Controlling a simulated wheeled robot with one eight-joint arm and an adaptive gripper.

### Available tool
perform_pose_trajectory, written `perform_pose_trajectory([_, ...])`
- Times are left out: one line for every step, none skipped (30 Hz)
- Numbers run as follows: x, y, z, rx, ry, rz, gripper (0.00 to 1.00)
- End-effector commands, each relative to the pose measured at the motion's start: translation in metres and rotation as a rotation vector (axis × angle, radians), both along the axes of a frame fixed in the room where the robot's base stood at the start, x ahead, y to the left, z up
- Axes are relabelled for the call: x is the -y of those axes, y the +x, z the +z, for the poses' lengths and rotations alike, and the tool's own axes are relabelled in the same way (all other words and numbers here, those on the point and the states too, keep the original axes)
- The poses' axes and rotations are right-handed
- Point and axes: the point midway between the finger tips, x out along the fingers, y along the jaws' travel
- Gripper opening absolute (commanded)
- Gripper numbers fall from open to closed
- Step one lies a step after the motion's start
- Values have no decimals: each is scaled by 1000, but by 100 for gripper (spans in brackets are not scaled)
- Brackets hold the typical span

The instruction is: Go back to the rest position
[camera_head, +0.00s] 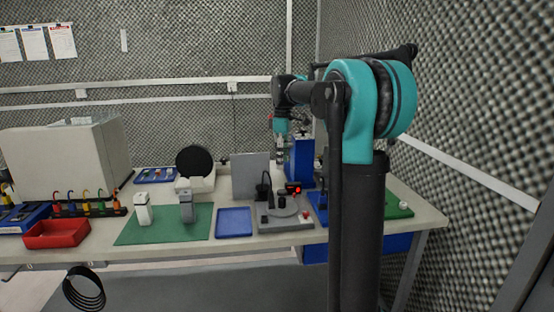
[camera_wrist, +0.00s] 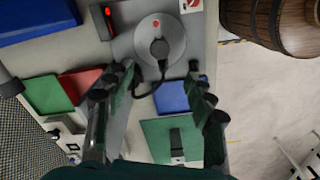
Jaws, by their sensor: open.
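My gripper (camera_head: 281,156) hangs above the back of the workbench in the head view, pointing down, small and partly lost against the blue box behind it. In the wrist view my gripper (camera_wrist: 160,70) has its two dark fingers spread wide apart with nothing held between them. Below and between the fingertips lies a grey device with a round disc (camera_wrist: 158,28) and a black cable. The fingers appear clear of the things below.
The workbench (camera_head: 415,225) carries a grey device (camera_head: 286,226), a blue tray (camera_head: 234,222), a green mat (camera_head: 160,234) with two upright objects, a red bin (camera_head: 57,233) and a blue box (camera_head: 301,162). A wooden barrel (camera_wrist: 270,18) shows beside the bench in the wrist view. Foam walls enclose the room.

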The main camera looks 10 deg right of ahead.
Motion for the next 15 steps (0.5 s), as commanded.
perform_pose_trajectory([1, -4, -4, 5, 0, -16, 55])
perform_pose_trajectory([2, -8, -7, 10, 1, -34, 55])
perform_pose_trajectory([4, -14, -14, 19, 2, -65, 55])
perform_pose_trajectory([5, -21, -21, 29, 3, -96, 55])
perform_pose_trajectory([7, -28, -29, 41, 6, -132, 55])
perform_pose_trajectory([9, -40, -41, 58, 9, -189, 55])
perform_pose_trajectory([11, -50, -51, 73, 14, -234, 55])
perform_pose_trajectory([13, -61, -62, 86, 19, -284, 55])
perform_pose_trajectory([16, -77, -77, 107, 26, -352, 55])
perform_pose_trajectory([18, -89, -88, 122, 33, -403, 55])
perform_pose_trajectory([20, -101, -100, 138, 40, -454, 55])
perform_pose_trajectory([22, -119, -115, 157, 51, -521, 55])
perform_pose_trajectory([24, -132, -127, 170, 60, -571, 55])
perform_pose_trajectory([26, -145, -139, 185, 70, -622, 55])
perform_pose_trajectory([28, -164, -154, 204, 83, -688, 55])
